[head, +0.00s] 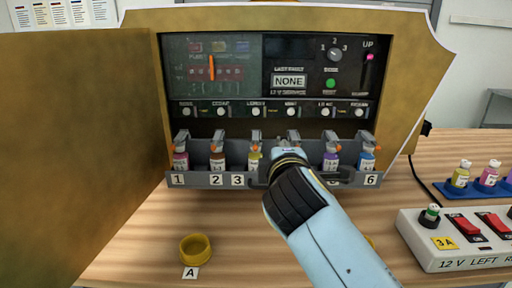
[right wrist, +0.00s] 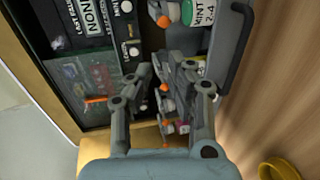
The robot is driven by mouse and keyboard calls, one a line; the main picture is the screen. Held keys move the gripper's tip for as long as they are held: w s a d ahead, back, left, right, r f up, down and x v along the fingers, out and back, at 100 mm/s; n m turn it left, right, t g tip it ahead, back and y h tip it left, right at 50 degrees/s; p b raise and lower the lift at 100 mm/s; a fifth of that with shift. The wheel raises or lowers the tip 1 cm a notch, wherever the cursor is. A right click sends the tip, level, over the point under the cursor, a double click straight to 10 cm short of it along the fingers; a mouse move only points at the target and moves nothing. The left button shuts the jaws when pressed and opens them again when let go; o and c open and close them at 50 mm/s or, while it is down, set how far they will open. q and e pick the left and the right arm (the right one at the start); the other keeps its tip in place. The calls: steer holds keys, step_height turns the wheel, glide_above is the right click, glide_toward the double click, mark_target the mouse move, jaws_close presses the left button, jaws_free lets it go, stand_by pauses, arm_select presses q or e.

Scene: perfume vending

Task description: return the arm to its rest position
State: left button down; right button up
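My right arm comes in from the lower right in the head view, and its gripper (head: 287,145) is in front of the middle of the vending machine's bottle rack (head: 208,180). It hides the slots between 3 and 6 in part. In the right wrist view the two fingers of the right gripper (right wrist: 168,78) stand apart, with rack parts and small bottles showing between and beyond them. I see nothing clearly gripped. My left gripper is not in view.
The machine's open door (head: 80,150) fills the left side. A yellow ring (head: 195,248) marked A lies on the wooden table. A white switch box (head: 455,240) and a blue tray (head: 450,189) with bottles are at the right. The table front is mostly clear.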

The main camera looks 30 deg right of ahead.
steer(key=shift+f, duration=0.1)
steer(key=s+d+f+m+g+y, duration=0.2)
steer(key=s+f+m+g, duration=0.2)
steer(key=s+f+m, duration=0.5)
steer(key=s+a+f+m+g+y, duration=0.1)
steer(key=s+a+g+y, duration=0.2)
steer(key=s, duration=0.6)
steer(key=s+a+f+m+g+y, duration=0.1)
steer(key=s+a+f+g+y, duration=0.15)
steer(key=s, duration=0.65)
steer(key=s+d+f+g, duration=0.1)
steer(key=s+f, duration=0.1)
steer(key=f, duration=1.2)
steer(key=s+d+f+g, duration=0.1)
steer(key=s+f, duration=0.1)
steer(key=f, duration=1.2)
steer(key=s+f+g, duration=0.1)
steer(key=s+f, duration=1.2)
steer(key=s, duration=0.4)
steer(key=shift+d, duration=0.4)
